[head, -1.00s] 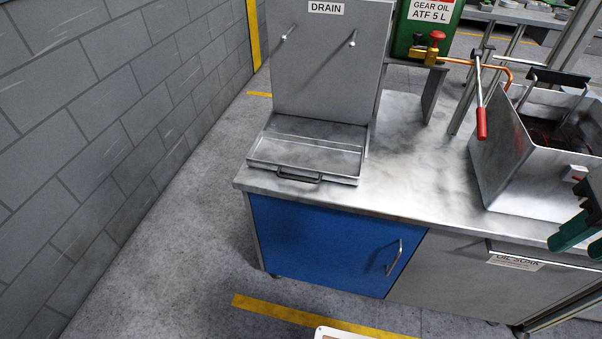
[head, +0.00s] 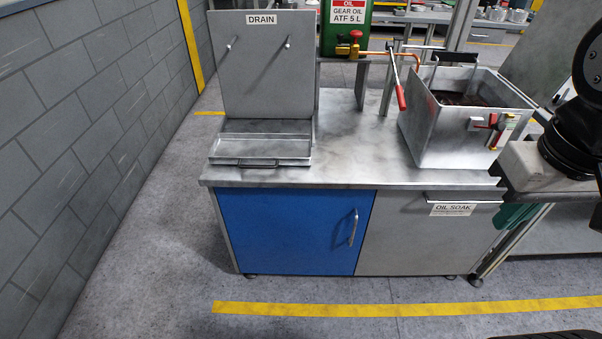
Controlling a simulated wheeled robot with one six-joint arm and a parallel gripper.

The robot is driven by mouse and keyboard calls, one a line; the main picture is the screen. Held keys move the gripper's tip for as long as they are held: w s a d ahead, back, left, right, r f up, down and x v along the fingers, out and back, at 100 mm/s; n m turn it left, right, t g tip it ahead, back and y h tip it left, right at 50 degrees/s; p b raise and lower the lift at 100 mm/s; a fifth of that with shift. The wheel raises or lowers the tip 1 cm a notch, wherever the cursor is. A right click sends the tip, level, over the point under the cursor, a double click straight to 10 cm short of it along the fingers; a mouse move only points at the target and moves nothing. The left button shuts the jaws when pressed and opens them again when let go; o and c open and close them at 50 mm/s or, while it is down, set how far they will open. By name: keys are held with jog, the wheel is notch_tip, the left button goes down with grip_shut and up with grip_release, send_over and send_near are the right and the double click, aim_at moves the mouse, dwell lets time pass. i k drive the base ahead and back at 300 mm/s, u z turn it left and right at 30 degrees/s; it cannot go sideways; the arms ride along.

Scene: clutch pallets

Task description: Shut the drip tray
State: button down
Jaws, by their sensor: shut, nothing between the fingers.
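The drip tray (head: 260,149) is a shallow grey metal tray with a dark bar handle (head: 258,164) on its front edge. It sticks out forward at the foot of the upright DRAIN panel (head: 262,75), on the left end of the metal bench top, and looks empty. My gripper (head: 508,193) is at the right edge of the view, by the bench's right end. It is shut and empty, well to the right of the tray and not touching it. Its fingers are small and partly hard to make out.
The metal bench (head: 350,165) has a blue door (head: 288,232) and an OIL SOAK front (head: 420,235) below. An open metal tank (head: 440,135) stands on its right half, with a red-handled lever (head: 400,92) beside it. A green oil can (head: 345,25) is behind. Floor in front is clear.

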aim_at(240, 149)
jog(key=u, duration=0.75)
jog(key=i, duration=0.6)
jog(key=z, duration=1.25)
